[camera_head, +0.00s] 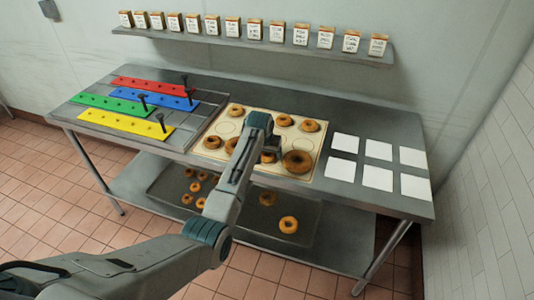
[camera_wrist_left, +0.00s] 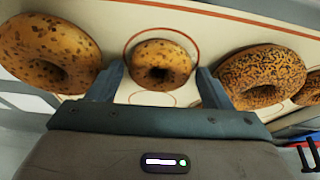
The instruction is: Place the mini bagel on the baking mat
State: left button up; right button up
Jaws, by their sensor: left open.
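The mini bagel (camera_wrist_left: 162,65), small and golden brown, lies on the cream baking mat (camera_wrist_left: 215,20) in the left wrist view, within a printed circle. My left gripper (camera_wrist_left: 163,78) is open, with one finger on each side of the mini bagel; I cannot tell if they touch it. In the head view my left gripper (camera_head: 268,150) is over the baking mat (camera_head: 312,176), partly hiding the bagels there. A flecked bagel (camera_wrist_left: 38,48) and a seeded bagel (camera_wrist_left: 278,68) lie on either side of the mini bagel. My right gripper is not in view.
A large bagel (camera_head: 298,161) and several others share the mat. White squares (camera_head: 378,178) lie to the right. Coloured strips (camera_head: 125,122) with dark upright tools lie to the left. A tray (camera_head: 255,222) with more bagels sits on the lower shelf. Small boxes line the wall shelf (camera_head: 290,47).

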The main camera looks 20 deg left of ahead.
pick_arm(q)
jog(key=shift+w+f, duration=0.1)
jog(key=shift+f, duration=0.05)
jog(key=c, duration=0.8)
